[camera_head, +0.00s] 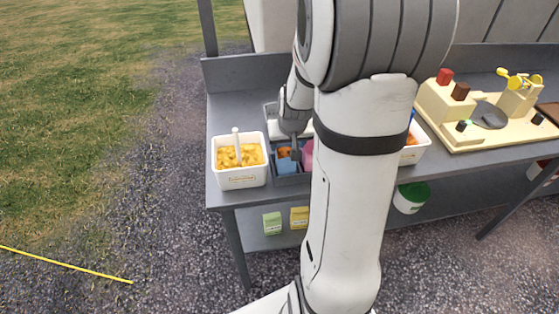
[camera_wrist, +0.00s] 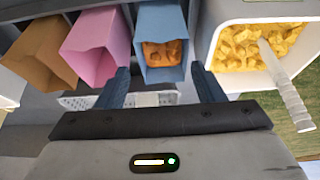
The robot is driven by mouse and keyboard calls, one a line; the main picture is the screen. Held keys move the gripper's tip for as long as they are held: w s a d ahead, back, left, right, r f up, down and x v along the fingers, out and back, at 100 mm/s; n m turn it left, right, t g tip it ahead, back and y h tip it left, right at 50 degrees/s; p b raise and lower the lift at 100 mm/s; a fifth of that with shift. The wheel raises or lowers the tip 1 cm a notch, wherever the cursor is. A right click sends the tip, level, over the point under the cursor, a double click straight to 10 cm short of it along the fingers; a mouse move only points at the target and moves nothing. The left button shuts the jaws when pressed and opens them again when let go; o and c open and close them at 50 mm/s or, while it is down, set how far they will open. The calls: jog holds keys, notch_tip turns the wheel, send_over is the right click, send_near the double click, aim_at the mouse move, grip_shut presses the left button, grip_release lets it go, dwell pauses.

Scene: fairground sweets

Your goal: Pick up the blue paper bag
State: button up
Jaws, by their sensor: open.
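The blue paper bag (camera_wrist: 162,20) stands at top centre in the wrist view, its open mouth towards my gripper and orange pieces inside. It also shows in the head view (camera_head: 287,167), in a grey rack on the bench. My gripper (camera_wrist: 160,69) is open and empty, its two dark fingers spread to the left and right of the bag's mouth. Whether they touch it, I cannot tell. In the head view my gripper (camera_head: 294,153) is just above the bag, and my arm hides much of the bench.
A pink bag (camera_wrist: 97,35) and a brown bag (camera_wrist: 38,45) stand beside the blue one. A white tub (camera_wrist: 207,40) of yellow pieces with a scoop (camera_wrist: 285,85) is close on the other side. A cream machine (camera_head: 480,130) stands at the bench's right.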

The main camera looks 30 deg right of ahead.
aim_at(285, 152)
jog(key=shift+a+p+x, duration=0.2)
jog(key=shift+p+x, duration=0.35)
jog(key=shift+x, duration=2.55)
jog(key=shift+c, duration=0.4)
jog(key=c, duration=0.9)
